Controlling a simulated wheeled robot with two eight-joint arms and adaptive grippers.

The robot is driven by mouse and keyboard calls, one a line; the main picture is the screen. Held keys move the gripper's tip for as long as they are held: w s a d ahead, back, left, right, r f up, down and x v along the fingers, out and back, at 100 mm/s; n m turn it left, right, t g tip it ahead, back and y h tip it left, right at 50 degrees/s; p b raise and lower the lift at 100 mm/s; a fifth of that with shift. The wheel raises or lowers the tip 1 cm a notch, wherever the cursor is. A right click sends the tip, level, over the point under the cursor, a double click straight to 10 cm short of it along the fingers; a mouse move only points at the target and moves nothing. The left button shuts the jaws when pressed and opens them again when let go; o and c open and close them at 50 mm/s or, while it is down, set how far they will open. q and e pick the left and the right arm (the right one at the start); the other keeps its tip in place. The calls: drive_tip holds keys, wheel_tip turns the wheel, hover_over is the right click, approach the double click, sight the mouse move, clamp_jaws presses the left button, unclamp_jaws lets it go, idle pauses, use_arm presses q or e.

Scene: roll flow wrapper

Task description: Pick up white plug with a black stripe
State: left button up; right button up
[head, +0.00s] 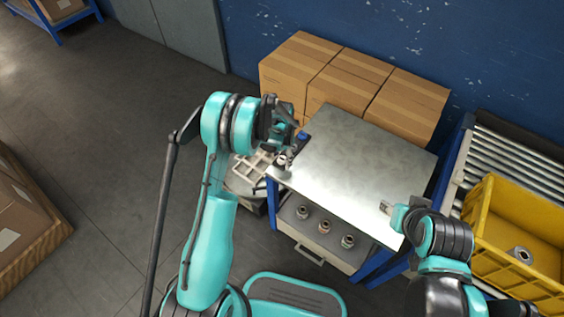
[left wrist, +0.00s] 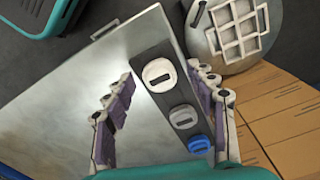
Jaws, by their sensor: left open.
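The white plug with a black stripe (left wrist: 159,75) stands on a dark strip along the edge of the metal table top, in line with a grey plug (left wrist: 183,116) and a blue plug (left wrist: 199,144). In the head view the white plug (head: 282,160) shows just below my left gripper (head: 284,142). In the left wrist view my left gripper (left wrist: 163,80) is open, with one finger on each side of the strip and the white plug between the fingertips. It holds nothing. My right gripper (head: 387,208) is over the table's right front edge, too small to read.
The metal table top (head: 350,165) is otherwise clear. Cardboard boxes (head: 345,85) stand behind it. A white grid rack (head: 252,170) on a round stand is at its left. Several metal fittings (head: 325,227) sit in the drawer below. A yellow crate (head: 500,205) is at right.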

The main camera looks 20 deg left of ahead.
sight(284, 159)
use_arm(q)
drive_tip(key=shift+r, duration=0.1)
drive_tip(key=shift+c, duration=0.3)
drive_tip(key=c, duration=0.8)
drive_tip(key=shift+r+p, duration=0.3)
drive_tip(key=shift+r, duration=0.25)
drive_tip(key=r+p, duration=0.1)
drive_tip(key=r, duration=0.1)
drive_tip(key=d+r+p, duration=0.1)
drive_tip(key=r, duration=0.1)
drive_tip(key=shift+w, duration=0.1)
drive_tip(key=w+d+r+p, duration=0.3)
drive_tip(key=d+r, duration=0.3)
drive_tip(key=d, duration=0.4)
